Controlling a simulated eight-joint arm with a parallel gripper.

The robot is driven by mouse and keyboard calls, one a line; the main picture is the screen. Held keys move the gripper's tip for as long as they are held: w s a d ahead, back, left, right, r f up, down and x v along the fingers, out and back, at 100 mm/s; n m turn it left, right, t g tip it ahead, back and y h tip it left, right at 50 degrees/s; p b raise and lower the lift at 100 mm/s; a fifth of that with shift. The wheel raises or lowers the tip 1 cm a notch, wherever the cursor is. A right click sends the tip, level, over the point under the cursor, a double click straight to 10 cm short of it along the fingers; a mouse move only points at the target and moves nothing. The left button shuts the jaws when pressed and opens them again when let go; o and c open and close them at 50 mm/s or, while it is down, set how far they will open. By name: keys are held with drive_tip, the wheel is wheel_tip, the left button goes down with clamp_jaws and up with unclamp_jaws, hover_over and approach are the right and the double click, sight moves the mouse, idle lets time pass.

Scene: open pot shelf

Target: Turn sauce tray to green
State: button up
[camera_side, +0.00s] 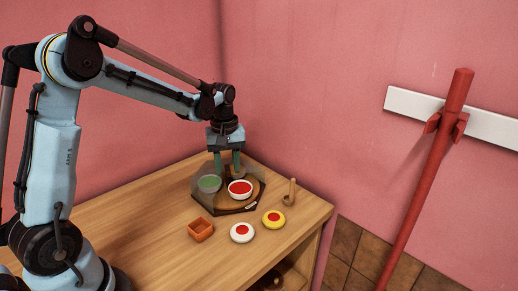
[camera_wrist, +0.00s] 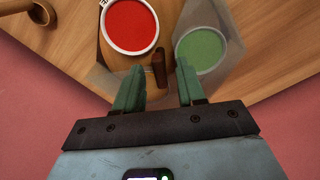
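The sauce tray (camera_side: 222,203) stands near the back corner of the wooden table, under a partly see-through angular cover. A white bowl of red sauce (camera_side: 239,188) sits at its uncovered front; it also shows in the wrist view (camera_wrist: 131,24). A bowl of green sauce (camera_side: 209,183) is behind the cover on the left; it shows at the upper right of the wrist view (camera_wrist: 201,50). My gripper (camera_side: 227,164) points down over the tray's back. In the wrist view its green fingers are apart (camera_wrist: 159,82), with a brown upright handle (camera_wrist: 158,68) at the gap between their tips.
An orange square bowl (camera_side: 201,230), a white dish with a red middle (camera_side: 242,233) and a yellow one (camera_side: 273,219) stand in front of the tray. A wooden ladle-like tool (camera_side: 290,193) is at the right. Pink walls (camera_side: 300,110) are close behind. The table's left front is clear.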

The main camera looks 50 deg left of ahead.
clamp_jaws()
drive_tip(key=shift+n, duration=0.3)
idle(0.3)
drive_tip(key=n, duration=0.4)
drive_tip(key=shift+n, duration=0.3)
drive_tip(key=n, duration=1.2)
drive_tip(key=shift+n, duration=0.3)
drive_tip(key=n, duration=0.6)
